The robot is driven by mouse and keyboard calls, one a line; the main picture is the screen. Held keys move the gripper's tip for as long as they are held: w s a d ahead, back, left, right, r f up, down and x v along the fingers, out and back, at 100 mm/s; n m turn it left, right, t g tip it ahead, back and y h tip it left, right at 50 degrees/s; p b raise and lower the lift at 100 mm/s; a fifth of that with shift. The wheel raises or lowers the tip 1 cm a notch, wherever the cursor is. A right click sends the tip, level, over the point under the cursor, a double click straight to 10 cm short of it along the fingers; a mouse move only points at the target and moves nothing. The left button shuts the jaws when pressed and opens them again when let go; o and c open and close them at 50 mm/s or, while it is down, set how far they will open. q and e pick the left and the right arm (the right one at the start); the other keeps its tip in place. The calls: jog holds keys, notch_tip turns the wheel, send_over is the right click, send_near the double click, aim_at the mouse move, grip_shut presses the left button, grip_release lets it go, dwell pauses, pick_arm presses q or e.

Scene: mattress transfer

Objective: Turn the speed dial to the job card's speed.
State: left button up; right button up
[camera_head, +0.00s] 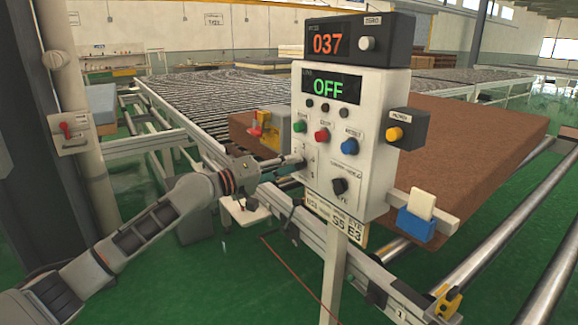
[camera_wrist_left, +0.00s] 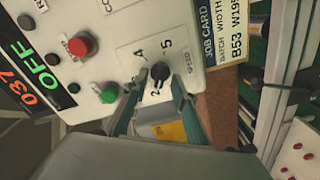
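The speed dial (camera_wrist_left: 158,72) is a small black knob on the white control panel (camera_wrist_left: 120,22), with numerals 2, 4 and 5 around it in the left wrist view. A light mark on it seems to face the 2. My left gripper (camera_wrist_left: 160,78) is open, its two fingers on either side of the dial with gaps visible. In the head view my left gripper (camera_head: 294,163) is at the panel's left edge and hides the dial. My right gripper is out of view.
The panel has green (camera_head: 300,126), red (camera_head: 321,135) and blue (camera_head: 349,146) buttons, a black selector knob (camera_head: 340,186) and a yellow button (camera_head: 394,134) on its side. Displays read 037 and OFF. A brown mattress (camera_head: 465,150) lies behind, beside roller conveyors (camera_head: 210,105).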

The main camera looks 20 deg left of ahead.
pick_arm(q)
grip_shut()
